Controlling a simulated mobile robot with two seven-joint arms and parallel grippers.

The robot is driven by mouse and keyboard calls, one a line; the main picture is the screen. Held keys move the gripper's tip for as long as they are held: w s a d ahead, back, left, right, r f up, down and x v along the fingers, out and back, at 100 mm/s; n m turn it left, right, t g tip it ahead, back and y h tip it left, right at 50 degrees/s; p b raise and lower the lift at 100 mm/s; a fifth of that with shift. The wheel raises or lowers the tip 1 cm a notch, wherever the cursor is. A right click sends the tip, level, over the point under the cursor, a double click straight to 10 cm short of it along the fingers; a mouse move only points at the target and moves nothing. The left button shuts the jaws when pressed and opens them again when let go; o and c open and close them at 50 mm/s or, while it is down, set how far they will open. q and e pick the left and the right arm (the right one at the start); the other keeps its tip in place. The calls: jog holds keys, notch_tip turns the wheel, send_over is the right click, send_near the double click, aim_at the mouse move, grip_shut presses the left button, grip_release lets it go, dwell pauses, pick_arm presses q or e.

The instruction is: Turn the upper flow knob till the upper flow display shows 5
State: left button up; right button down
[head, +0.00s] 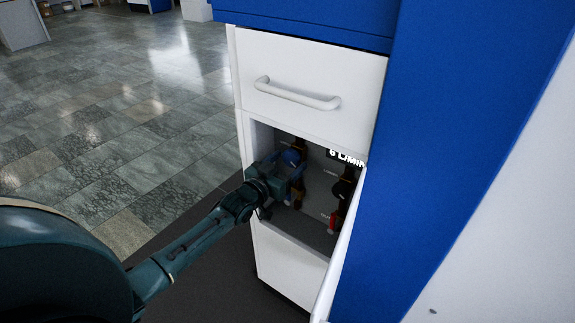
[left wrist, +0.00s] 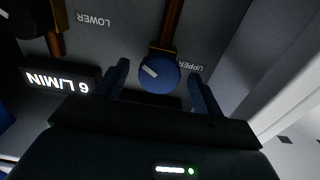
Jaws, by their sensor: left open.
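The upper flow knob (left wrist: 158,76) is blue with a white pointer mark and sits beside the label UPPER (left wrist: 190,67). It also shows in the head view (head: 292,157). My left gripper (left wrist: 158,70) is open, with one finger on each side of this knob; gaps show between fingers and knob. A display (left wrist: 57,80) reads 6 L/MIN, upside down in the left wrist view. It also shows in the head view (head: 346,158). No display is visible by the upper knob; my gripper covers that area.
The knobs sit inside a recess in a white cabinet (head: 270,240), below a drawer with a handle (head: 297,94). A black knob (head: 344,187) and a red part (head: 333,221) are at the right. A blue panel (head: 440,150) stands right of the recess. Tiled floor (head: 120,110) is clear at left.

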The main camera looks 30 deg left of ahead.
pick_arm(q)
jog(key=shift+w, duration=0.4)
jog(key=shift+c, duration=0.2)
jog(key=c, duration=0.9)
jog(key=shift+r+m+p, duration=0.15)
jog(key=shift+m+p, duration=0.35)
jog(key=shift+m, duration=0.5)
jog(key=shift+c, duration=0.2)
jog(key=shift+m, duration=1)
jog(key=o, duration=1)
